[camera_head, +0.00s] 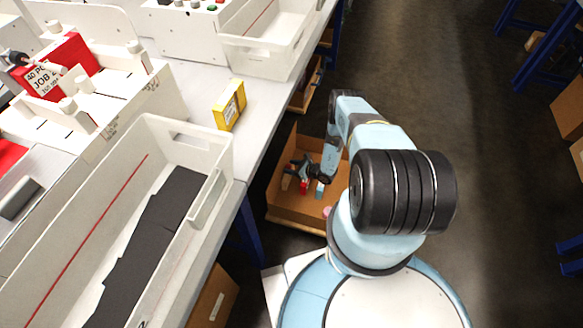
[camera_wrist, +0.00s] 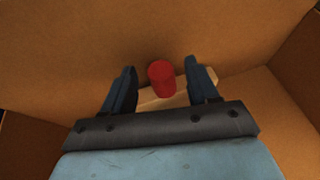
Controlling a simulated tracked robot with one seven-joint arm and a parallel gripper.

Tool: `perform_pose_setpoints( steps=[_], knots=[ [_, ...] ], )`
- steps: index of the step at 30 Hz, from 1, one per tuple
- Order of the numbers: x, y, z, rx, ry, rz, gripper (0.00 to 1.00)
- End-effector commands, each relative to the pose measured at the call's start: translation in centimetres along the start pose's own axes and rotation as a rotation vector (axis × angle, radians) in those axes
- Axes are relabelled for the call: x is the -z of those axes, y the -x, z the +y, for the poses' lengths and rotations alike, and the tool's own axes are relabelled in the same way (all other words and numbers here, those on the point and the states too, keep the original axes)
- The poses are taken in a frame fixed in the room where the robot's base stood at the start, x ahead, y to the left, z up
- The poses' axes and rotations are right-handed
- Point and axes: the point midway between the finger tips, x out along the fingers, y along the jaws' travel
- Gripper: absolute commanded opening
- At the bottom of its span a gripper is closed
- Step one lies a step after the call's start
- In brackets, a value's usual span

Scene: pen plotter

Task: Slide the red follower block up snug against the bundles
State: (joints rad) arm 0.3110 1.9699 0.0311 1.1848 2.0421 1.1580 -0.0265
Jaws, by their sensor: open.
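A red block (camera_head: 73,57) stands upright in the white slotted holder at the upper left. A white card reading "40 PC" and "JOB" is in front of it and hides part of it. I cannot clearly make out bundles beside it. My gripper (camera_head: 306,172) is far from this block, down inside a cardboard box right of the table. In the wrist view my gripper (camera_wrist: 160,70) is open, with a red cylinder (camera_wrist: 161,78) between its fingers. I cannot tell whether the fingers touch it.
The cardboard box (camera_head: 284,212) holds small coloured pieces; its walls are close around my gripper. A tan strip (camera_wrist: 150,101) lies by the cylinder. On the table are a white bin (camera_head: 215,190) with dark strips, a yellow box (camera_head: 229,105) and another white bin (camera_head: 262,58).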

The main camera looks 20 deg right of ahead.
Motion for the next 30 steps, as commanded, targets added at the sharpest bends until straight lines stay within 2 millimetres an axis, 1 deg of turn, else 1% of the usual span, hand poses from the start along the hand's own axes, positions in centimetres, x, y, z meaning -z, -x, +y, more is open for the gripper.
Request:
perform_pose_setpoints(
  steps=[3,11,27,30],
  knots=[
    [0.01,-0.44,0.06,-0.001,0.0,0.0,0.59],
    [0.0,-0.47,0.02,0.0,0.0,0.0,0.59],
    [0.0,-0.43,0.01,0.0,0.0,-0.001,0.07],
    [0.0,-0.42,0.01,0.0,0.0,-0.001,0.0]
  ],
)
